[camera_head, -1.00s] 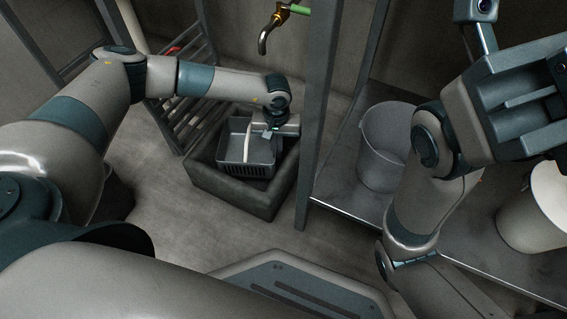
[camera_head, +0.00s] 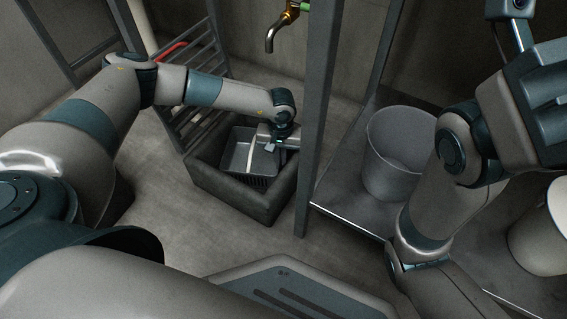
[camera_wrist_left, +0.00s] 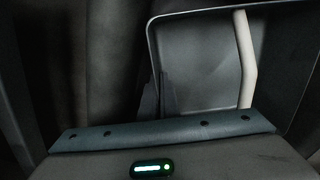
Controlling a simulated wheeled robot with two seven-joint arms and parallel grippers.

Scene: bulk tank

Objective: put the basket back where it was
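The grey basket (camera_head: 237,152) with a pale handle sits low inside the dark square trough (camera_head: 232,199). Its rim and pale handle fill the upper right of the left wrist view (camera_wrist_left: 200,62). My left gripper (camera_head: 270,146) is at the basket's right-hand rim in the head view and appears shut on that rim. In the left wrist view its dark fingers (camera_wrist_left: 158,92) show against the basket wall. Whether the basket rests on the trough's bottom is hidden. My right gripper (camera_head: 550,100) is raised at the right edge, cut off, with its fingertips not showing.
A brass tap (camera_head: 283,27) is on the wall above the trough. A grey post (camera_head: 319,120) stands just right of the trough. A slatted rack (camera_head: 190,90) stands behind it on the left. A metal shelf (camera_head: 345,205) holds a grey bucket (camera_head: 392,165) and a pale container (camera_head: 540,235).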

